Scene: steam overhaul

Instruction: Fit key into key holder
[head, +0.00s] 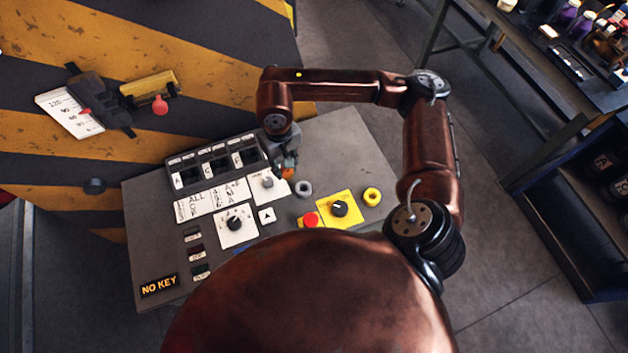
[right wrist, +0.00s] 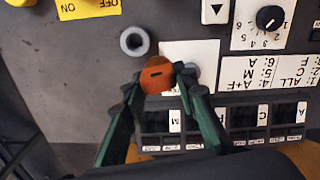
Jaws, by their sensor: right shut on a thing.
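The key (right wrist: 157,76) shows as an orange disc with a dark slot in the right wrist view; in the head view it is a small orange spot (head: 287,173). My right gripper (right wrist: 157,84) is shut on it, over the control panel. A white plate with a grey round fitting (head: 268,182), which looks like the key holder, lies just left of the key in the head view. In the right wrist view this plate (right wrist: 205,50) is partly hidden by the key and a finger. I cannot tell whether the key touches it. My left gripper is not in view.
The panel (head: 340,140) also bears a grey ring (head: 304,188), a yellow plate with a black knob (head: 339,208), a yellow ring (head: 372,196), a dial (head: 235,225) and a row of slots. A lit sign (head: 159,286) reads NO KEY. A bench with bottles stands far right.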

